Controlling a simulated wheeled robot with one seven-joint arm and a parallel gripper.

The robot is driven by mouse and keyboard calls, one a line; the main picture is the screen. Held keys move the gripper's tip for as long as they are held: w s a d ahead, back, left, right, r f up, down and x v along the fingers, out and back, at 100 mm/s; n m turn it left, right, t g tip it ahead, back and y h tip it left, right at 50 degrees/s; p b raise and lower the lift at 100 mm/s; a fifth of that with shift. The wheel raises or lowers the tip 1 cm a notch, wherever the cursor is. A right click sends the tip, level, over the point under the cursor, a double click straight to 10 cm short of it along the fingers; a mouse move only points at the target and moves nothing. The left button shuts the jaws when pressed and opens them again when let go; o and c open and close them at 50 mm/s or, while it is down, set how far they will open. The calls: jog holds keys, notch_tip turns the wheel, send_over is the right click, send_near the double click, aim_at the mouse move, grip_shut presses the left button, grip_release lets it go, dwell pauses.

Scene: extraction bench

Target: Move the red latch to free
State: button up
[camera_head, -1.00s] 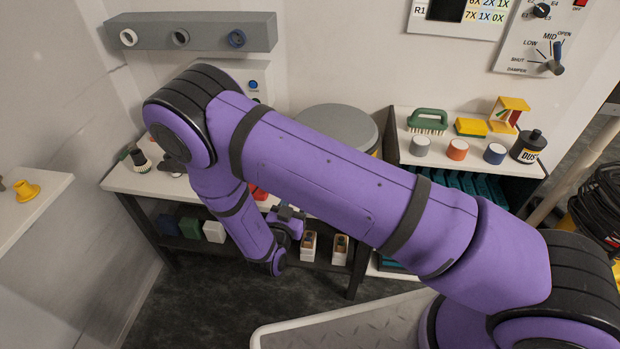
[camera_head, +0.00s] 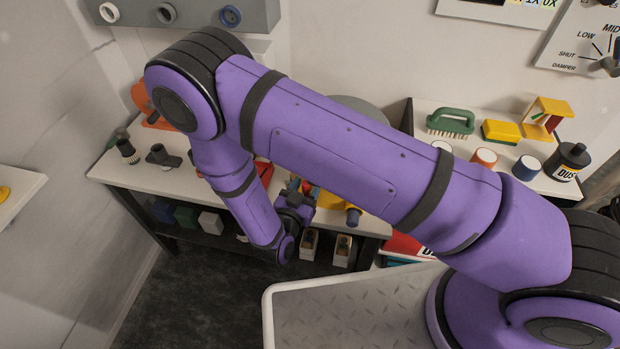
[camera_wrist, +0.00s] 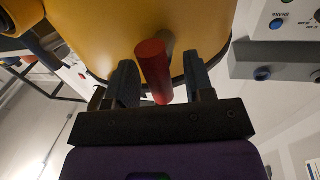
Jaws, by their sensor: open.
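The red latch (camera_wrist: 154,70) shows in the wrist view as a red bar standing out from a yellow rounded body (camera_wrist: 120,30). My gripper (camera_wrist: 160,85) is open, with one dark finger on each side of the red bar. The bar lies between the fingers with gaps visible on both sides; I cannot tell whether either finger touches it. In the head view my gripper (camera_head: 298,197) is small at the bench's front, partly hidden by my arm's wrist. My upper arm hides much of the yellow body there.
The white bench (camera_head: 140,180) holds a dark fitting (camera_head: 162,157) and a brush (camera_head: 126,149) at left. A right-hand shelf holds a green brush (camera_head: 451,122), a yellow sponge (camera_head: 500,132), several cups and a black bottle (camera_head: 567,161). A grey rail (camera_head: 195,14) runs along the wall.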

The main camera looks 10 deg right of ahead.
jog(key=shift+c, duration=0.4)
jog(key=c, duration=0.7)
jog(key=shift+n, duration=0.3)
jog(key=n, duration=0.3)
jog(key=shift+a+f+n+t, duration=0.15)
jog(key=shift+n+t, duration=0.15)
jog(key=shift+t, duration=0.1)
jog(key=n, duration=0.2)
jog(key=n+t, duration=0.1)
jog(key=n, duration=0.2)
jog(key=shift+w+a+f, duration=0.1)
jog(key=shift+a+f, duration=0.05)
jog(key=shift+w+a+f+n+t+y, duration=0.1)
jog(key=shift+n+t+y, duration=0.25)
jog(key=shift+n, duration=1.45)
jog(key=shift+w+a+f+n+t+y, duration=0.15)
jog(key=shift+n+t+y, duration=0.2)
jog(key=shift+n, duration=1.45)
jog(key=shift+s+f+n+t+y, duration=0.1)
jog(key=shift+n+t+y, duration=0.25)
jog(key=shift+n, duration=1.45)
jog(key=shift+w, duration=0.1)
